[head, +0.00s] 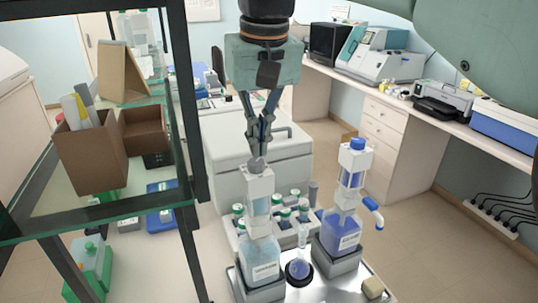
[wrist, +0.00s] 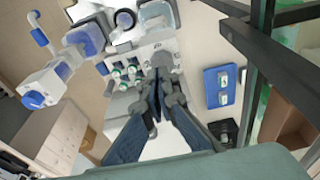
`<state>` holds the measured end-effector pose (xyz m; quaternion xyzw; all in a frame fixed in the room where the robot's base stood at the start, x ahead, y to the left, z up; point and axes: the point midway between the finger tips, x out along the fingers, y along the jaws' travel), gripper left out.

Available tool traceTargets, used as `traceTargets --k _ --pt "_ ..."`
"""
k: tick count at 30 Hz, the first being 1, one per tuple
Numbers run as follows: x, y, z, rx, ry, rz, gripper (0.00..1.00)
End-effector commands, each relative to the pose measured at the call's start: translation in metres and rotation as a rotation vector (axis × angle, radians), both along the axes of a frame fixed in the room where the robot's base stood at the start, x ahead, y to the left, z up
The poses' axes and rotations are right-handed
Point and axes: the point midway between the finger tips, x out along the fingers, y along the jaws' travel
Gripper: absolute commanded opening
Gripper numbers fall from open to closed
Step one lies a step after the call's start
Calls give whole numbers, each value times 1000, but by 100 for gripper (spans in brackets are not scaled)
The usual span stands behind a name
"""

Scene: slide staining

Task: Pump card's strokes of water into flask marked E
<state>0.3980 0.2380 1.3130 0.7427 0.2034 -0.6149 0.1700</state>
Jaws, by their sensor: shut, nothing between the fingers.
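My gripper (head: 258,148) is shut and empty. Its fingertips point down, just over the grey knob (head: 257,164) of the left pump dispenser (head: 261,245); I cannot tell whether they touch it. This dispenser holds pale, clear liquid, and its label is too small to read. The right pump dispenser (head: 341,232) has a blue cap and blue liquid. A small flask (head: 299,268) stands in a dark ring between the two bottles; no letter on it is readable. In the wrist view my shut fingers (wrist: 158,75) hide part of the left dispenser. I cannot identify the card.
Several green-capped bottles (head: 285,213) stand in a rack behind the dispensers. The glass shelf unit (head: 188,130) rises close on the left, bearing a brown box (head: 92,160). A small tan block (head: 372,288) sits at the tray's right front. The right bench holds instruments.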

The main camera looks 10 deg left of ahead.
Motion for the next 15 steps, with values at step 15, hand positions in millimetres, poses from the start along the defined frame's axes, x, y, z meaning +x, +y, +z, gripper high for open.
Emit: traceTargets --k 15 --pt "-8 8 0 15 -18 25 0"
